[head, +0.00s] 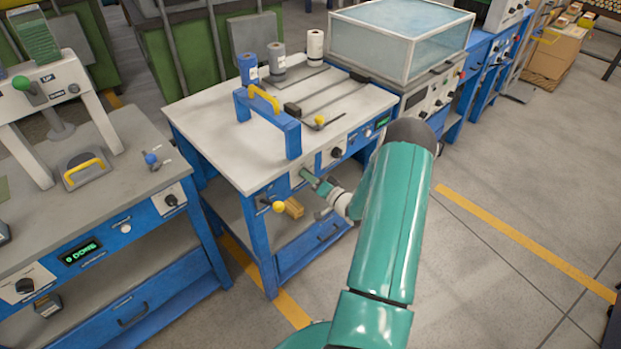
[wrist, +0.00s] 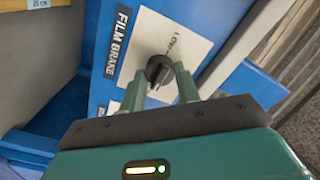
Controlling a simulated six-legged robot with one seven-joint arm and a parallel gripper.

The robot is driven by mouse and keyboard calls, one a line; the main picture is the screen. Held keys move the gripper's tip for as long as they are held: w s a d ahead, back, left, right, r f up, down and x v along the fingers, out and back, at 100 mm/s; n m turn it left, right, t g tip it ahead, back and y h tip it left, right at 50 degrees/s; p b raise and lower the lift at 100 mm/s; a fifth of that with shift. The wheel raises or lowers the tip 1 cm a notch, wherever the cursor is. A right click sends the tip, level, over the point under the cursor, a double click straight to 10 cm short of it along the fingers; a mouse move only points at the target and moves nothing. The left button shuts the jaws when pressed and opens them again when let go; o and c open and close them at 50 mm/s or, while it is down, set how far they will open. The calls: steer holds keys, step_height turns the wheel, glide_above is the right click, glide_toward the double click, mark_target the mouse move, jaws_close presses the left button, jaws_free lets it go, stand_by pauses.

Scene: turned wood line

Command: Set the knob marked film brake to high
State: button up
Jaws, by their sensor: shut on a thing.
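The film brake knob (wrist: 158,70) is a dark round knob on a white plate (wrist: 190,40) on the blue front panel. A black FILM BRAKE label (wrist: 119,40) sits beside it, and LOW is printed on the plate near the knob. The knob's pointer direction cannot be told, and no HIGH mark is readable. My gripper (wrist: 160,75) is shut on the knob, one finger on each side. In the head view my gripper (head: 312,181) reaches the front of the white-topped blue bench (head: 210,130), where the fingers and wrist hide the knob.
Another dark knob (head: 337,152) is on the same front, to the right. A yellow ball-ended lever (head: 279,207) sticks out at the lower left. A blue sealing arm with a yellow handle (head: 264,98) stands on the bench top. Floor at the right is clear.

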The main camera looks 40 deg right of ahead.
steer(key=shift+s, duration=0.1)
steer(key=o, duration=1)
steer(key=s, duration=1.3)
steer(key=shift+s+d, duration=0.2)
steer(key=shift+s, duration=0.15)
